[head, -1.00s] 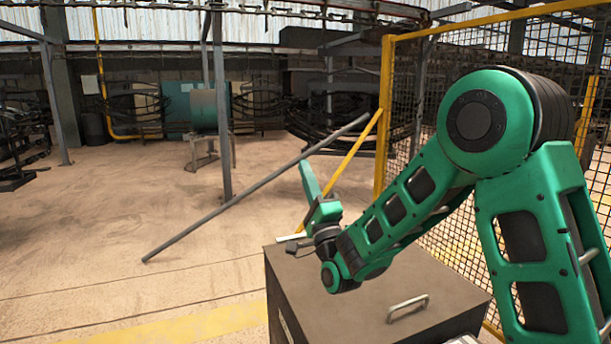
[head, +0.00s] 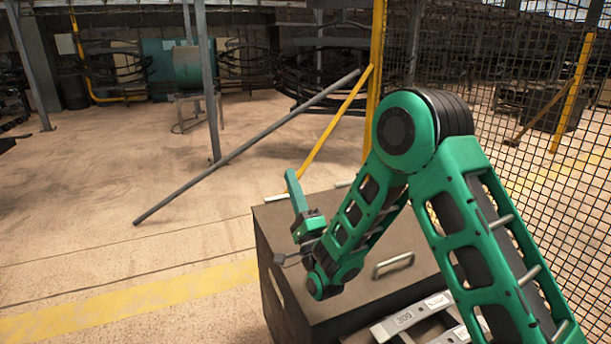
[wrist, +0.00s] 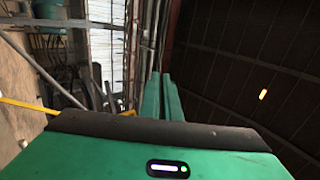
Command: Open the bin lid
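The bin is a dark brown box with a flat lid (head: 340,290) lying shut, low in the middle of the head view. A pale bar handle (head: 393,265) stands on the lid's near right part. My gripper (head: 290,174) is above the lid's left part, its green fingers pointing up, away from the handle. In the wrist view its two fingers (wrist: 162,80) stand close side by side with nothing seen between them; it looks shut and empty. My green arm hides part of the lid's middle and right side.
A yellow-framed mesh fence (head: 520,110) stands behind and right of the bin. A grey slanted pole (head: 245,148) and a yellow brace (head: 335,122) are behind it. A labelled metal part (head: 410,318) lies at the bin's near right. Open floor is left.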

